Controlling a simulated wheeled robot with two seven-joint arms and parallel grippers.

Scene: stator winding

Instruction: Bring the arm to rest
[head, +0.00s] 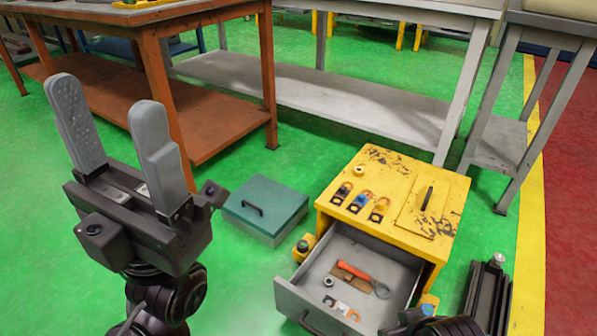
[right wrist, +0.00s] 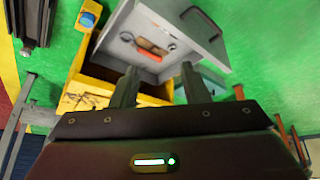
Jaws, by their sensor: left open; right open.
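My left gripper (head: 108,103) is raised at the left of the head view. Its two grey fingers stand apart and point up, with nothing between them. My right gripper (right wrist: 157,77) shows in the right wrist view, its two dark fingers apart and no object visibly held. The yellow cabinet (right wrist: 100,92) and its open drawer appear beyond the right fingers in that view. In the head view only a dark part, perhaps of my right arm, shows at the bottom edge near the drawer.
The yellow cabinet's grey drawer (head: 292,300) is pulled out and holds an orange-handled tool (head: 355,273) and small parts. A teal box (head: 264,207) sits on the green floor. An orange table (head: 200,110) and grey benches (head: 330,95) stand behind. A dark object (head: 490,290) is right of the cabinet.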

